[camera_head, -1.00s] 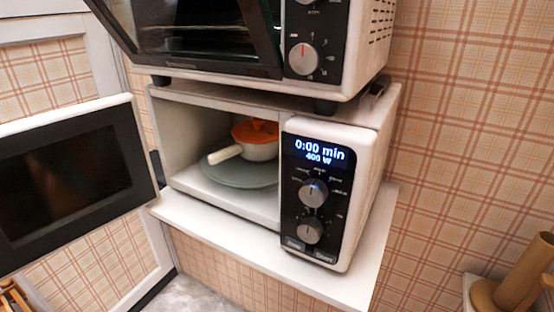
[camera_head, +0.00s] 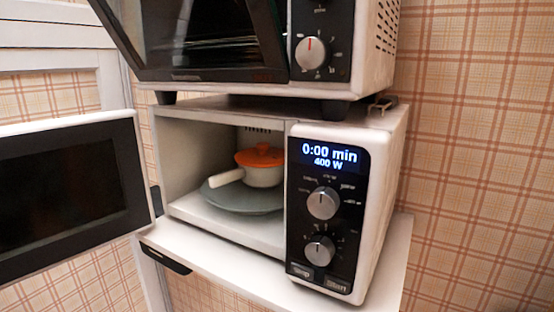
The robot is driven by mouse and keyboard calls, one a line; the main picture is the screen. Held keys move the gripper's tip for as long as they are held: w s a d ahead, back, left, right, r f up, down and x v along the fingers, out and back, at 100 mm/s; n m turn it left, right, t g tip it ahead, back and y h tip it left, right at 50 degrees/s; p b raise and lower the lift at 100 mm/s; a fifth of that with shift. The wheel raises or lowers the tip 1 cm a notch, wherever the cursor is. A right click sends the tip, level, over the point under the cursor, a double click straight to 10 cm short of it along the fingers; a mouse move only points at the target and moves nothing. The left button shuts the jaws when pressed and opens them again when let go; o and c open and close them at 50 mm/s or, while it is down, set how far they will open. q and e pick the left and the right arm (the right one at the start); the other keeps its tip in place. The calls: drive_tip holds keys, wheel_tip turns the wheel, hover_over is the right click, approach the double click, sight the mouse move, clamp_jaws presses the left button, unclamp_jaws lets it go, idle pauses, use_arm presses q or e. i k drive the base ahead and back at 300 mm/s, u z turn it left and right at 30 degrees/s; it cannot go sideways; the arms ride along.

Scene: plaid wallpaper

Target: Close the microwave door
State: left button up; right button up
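The white microwave (camera_head: 386,170) stands on a white shelf, with its black control panel at the right reading 0:00 min and 400 W. Its door (camera_head: 68,192), a dark window in a white frame, is swung wide open to the left. Inside, a white pot with an orange lid (camera_head: 262,166) and a white handle sits on a grey round plate (camera_head: 240,197). Neither of my grippers is in view.
A toaster oven (camera_head: 370,50) with its glass door tilted open stands on top of the microwave. The white shelf (camera_head: 205,265) extends a little in front of the microwave and has a dark handle recess. Plaid wallpaper covers the wall to the right.

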sight(47, 199)
drive_tip(key=z, duration=1.3)
drive_tip(key=k, duration=0.6)
drive_tip(key=u, duration=2.15)
drive_tip(key=i, duration=0.5)
